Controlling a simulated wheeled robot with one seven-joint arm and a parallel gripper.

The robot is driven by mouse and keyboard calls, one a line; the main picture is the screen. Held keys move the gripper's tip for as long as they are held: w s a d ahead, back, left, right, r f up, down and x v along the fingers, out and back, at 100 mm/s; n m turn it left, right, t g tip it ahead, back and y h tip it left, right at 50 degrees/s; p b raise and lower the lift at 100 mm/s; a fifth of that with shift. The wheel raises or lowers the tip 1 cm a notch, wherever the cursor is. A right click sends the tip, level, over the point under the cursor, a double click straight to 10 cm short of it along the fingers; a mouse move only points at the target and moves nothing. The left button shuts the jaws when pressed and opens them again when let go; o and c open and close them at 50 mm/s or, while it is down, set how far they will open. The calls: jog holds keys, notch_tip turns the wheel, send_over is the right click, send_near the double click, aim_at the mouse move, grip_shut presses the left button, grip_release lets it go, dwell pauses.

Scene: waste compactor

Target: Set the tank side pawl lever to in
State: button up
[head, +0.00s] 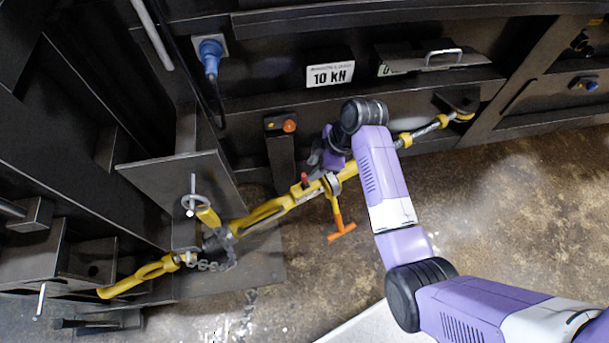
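A yellow ratchet turnbuckle (265,212) runs diagonally from the lower left to the upper right in the head view. A small red lever (304,180) stands up near its middle and may be a pawl lever. I cannot tell which side it belongs to or its setting. A yellow handle with an orange T-shaped end (341,232) hangs from a collar (346,171) just right of it. My gripper (317,160) is close to the turnbuckle's middle, just above and right of the red lever. My wrist hides much of it, so its opening and any contact are unclear.
A dark post with an orange button (289,126) stands just left of my gripper. A metal plate (185,185) and a chain (212,266) are at the turnbuckle's left part. The dark machine wall with a "10 kN" label (330,75) rises behind.

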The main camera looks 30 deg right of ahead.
aim_at(304, 177)
jog(key=x, duration=0.7)
jog(key=shift+w+f, duration=0.15)
jog(key=shift+f, duration=0.2)
grip_shut()
dwell(1.1)
